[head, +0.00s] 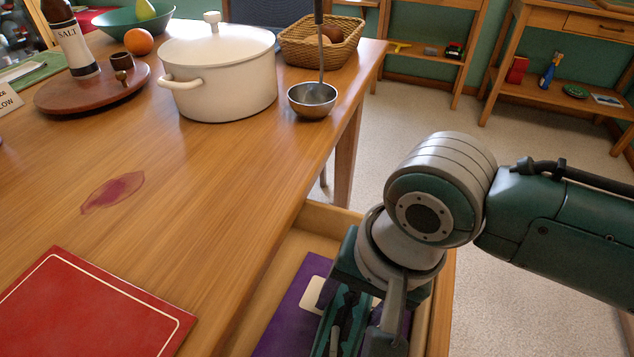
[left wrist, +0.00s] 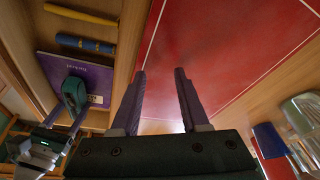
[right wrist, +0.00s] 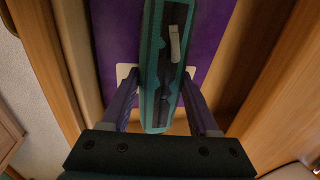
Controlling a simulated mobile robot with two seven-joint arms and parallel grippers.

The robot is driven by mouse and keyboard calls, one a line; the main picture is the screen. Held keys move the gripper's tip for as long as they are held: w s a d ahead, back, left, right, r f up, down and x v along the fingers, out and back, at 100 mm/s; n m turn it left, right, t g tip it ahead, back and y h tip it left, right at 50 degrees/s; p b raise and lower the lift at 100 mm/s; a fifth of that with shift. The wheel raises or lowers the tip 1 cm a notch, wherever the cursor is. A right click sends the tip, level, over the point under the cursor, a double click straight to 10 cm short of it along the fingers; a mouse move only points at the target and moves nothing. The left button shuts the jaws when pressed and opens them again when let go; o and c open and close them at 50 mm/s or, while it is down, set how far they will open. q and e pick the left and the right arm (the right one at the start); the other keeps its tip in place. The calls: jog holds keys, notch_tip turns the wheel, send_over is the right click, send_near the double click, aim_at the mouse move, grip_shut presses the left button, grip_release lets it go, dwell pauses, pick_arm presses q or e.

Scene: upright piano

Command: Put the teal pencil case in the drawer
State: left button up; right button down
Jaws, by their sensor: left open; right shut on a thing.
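The teal pencil case (head: 325,335), with a dark zip strip, is inside the open drawer's (head: 318,218) outline, over a purple book (head: 290,305). It also shows between the fingers in the right wrist view (right wrist: 151,70). My right gripper (head: 362,335) points down and is shut on the case. Whether the case touches the book I cannot tell. The left wrist view shows the case (left wrist: 75,92) over the book too. My left gripper (left wrist: 160,73) is open and empty above the red placemat (left wrist: 215,45); it is out of the head view.
A yellow item (left wrist: 82,14) and a blue item (left wrist: 85,43) lie in the drawer beside the book. On the table are a white pot (head: 220,75), a ladle (head: 312,98), a basket (head: 320,40) and a round wooden tray (head: 75,97). The table's middle is clear apart from a red stain (head: 112,192).

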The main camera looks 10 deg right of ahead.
aim_at(367, 314)
jog(key=shift+f, duration=0.15)
pick_arm(q)
jog(key=shift+a, duration=0.1)
pick_arm(e)
jog(key=shift+c, duration=0.7)
grip_release()
pick_arm(q)
notch_tip(367, 314, up, 6)
jog(key=p, duration=0.5)
jog(key=shift+f, duration=0.25)
pick_arm(e)
notch_tip(367, 314, up, 12)
jog(key=s+d, duration=0.1)
jog(key=d, duration=0.1)
pick_arm(q)
jog(key=shift+w+r+p, duration=0.1)
jog(key=shift+r+p, duration=0.05)
jog(key=shift+p, duration=0.25)
pick_arm(e)
jog(key=s+d+r+n+t+h, duration=0.1)
jog(key=s+d+r+n+t, duration=0.1)
jog(key=s+d+r+n, duration=0.2)
jog(key=s+d+n, duration=0.3)
jog(key=s+n, duration=0.1)
jog(key=s, duration=0.3)
jog(key=shift+d+n+h, duration=0.2)
jog(key=shift+n+h, duration=0.1)
